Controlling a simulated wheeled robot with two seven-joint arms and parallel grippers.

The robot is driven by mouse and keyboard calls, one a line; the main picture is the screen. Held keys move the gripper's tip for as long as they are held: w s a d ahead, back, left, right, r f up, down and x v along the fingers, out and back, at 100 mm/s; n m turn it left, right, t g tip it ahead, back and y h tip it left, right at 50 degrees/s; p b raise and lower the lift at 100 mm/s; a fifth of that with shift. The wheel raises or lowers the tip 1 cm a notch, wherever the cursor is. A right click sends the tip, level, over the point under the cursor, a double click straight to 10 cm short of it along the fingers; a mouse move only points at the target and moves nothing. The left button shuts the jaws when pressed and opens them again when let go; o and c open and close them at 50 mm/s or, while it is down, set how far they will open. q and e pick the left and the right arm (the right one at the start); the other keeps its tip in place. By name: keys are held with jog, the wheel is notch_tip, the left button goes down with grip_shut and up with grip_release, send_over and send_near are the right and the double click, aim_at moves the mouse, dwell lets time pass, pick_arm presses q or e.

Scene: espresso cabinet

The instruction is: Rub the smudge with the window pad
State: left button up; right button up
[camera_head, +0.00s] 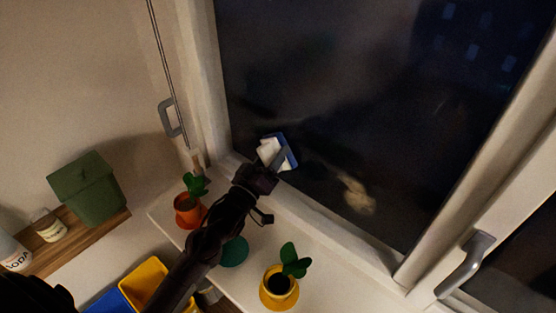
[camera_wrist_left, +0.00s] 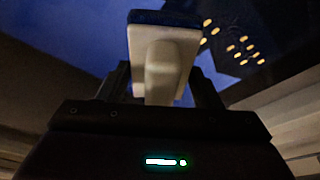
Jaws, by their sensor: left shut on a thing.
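The window pad (camera_head: 288,150) has a white back and handle and a blue face. My left gripper (camera_head: 270,163) is shut on its white handle and holds it at the lower left of the dark window pane, blue face towards the glass. I cannot tell whether the pad touches the glass. In the left wrist view the pad (camera_wrist_left: 165,45) stands between the two dark fingers (camera_wrist_left: 160,88). The smudge (camera_head: 357,194) is a pale beige patch low on the pane, to the right of the pad and apart from it. My right gripper is not in view.
On the sill (camera_head: 318,262) stand an orange pot (camera_head: 189,214) and a yellow pot (camera_head: 279,290) with plants, and a teal round thing (camera_head: 234,252). A green box (camera_head: 88,188) is on a wooden shelf. A grey window handle (camera_head: 466,262) is at right.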

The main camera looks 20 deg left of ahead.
pick_arm(q)
jog(key=shift+w+a+r, duration=0.1)
jog(key=shift+w+a, duration=0.2)
jog(key=shift+a, duration=0.45)
jog(key=shift+w+a, duration=0.25)
jog(key=shift+a, duration=0.45)
jog(key=shift+w+a, duration=0.25)
jog(key=shift+a, duration=0.45)
jog(key=shift+w+a, duration=0.25)
jog(key=shift+a, duration=0.45)
jog(key=shift+s, duration=0.15)
jog(key=shift+a+r+p+v, duration=0.15)
jog(key=shift+r+v, duration=0.05)
jog(key=shift+v, duration=0.75)
jog(key=shift+a+r+p+v, duration=0.15)
jog(key=shift+r+v, duration=0.05)
jog(key=shift+v, duration=0.7)
jog(key=shift+a+r+p+v, duration=0.1)
jog(key=shift+r+p+v, duration=0.05)
jog(key=shift+v, duration=0.8)
jog(key=shift+f, duration=0.1)
